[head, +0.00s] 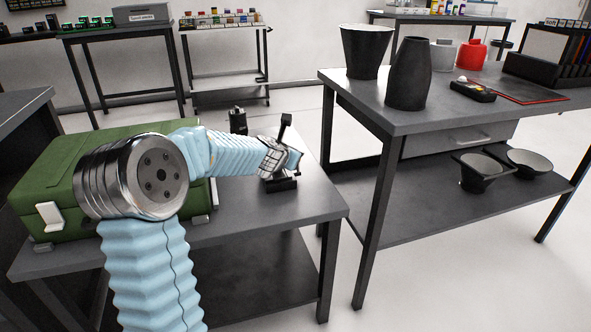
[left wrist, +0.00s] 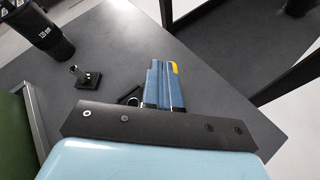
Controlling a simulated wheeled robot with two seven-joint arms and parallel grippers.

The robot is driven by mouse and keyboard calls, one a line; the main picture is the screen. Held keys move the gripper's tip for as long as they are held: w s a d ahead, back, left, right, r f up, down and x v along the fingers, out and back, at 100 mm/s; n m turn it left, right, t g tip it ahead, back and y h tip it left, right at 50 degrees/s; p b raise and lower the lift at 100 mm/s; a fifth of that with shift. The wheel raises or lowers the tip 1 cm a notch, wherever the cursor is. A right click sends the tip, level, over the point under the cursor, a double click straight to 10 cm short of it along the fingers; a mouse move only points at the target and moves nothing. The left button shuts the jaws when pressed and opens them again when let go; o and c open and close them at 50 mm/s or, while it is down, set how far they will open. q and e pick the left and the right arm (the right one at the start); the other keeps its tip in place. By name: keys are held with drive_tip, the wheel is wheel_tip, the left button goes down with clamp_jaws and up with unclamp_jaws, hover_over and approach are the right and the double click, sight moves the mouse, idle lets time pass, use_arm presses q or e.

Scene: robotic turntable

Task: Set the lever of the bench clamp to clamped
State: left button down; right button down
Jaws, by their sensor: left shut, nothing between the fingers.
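The black bench clamp (head: 281,185) stands on the grey table near its right edge. A black lever (head: 286,119) rises above my left gripper, its lower end hidden behind it. My left gripper (head: 294,160) reaches across from the left, in front of the clamp. I cannot tell whether it touches. In the left wrist view its blue fingers (left wrist: 165,86) are together, with nothing between them. A dark part beside the fingers is mostly hidden. A small black fixture with a short post (left wrist: 87,76) shows further left; I cannot tell whether it is the clamp. My right gripper is out of view.
A green case (head: 55,165) sits on the table's left, under my arm. A black object (head: 238,121) stands further back; a black cylinder (left wrist: 45,32) shows in the wrist view. Another table (head: 425,118) with vases stands right, across a floor gap. The table's front right is clear.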

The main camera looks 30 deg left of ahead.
use_arm(q)
drive_tip(key=shift+w+a, duration=0.55)
drive_tip(key=shift+r, duration=0.2)
drive_tip(key=shift+r+p, duration=0.7)
drive_tip(key=shift+p, duration=0.05)
drive_tip(key=shift+s, duration=0.15)
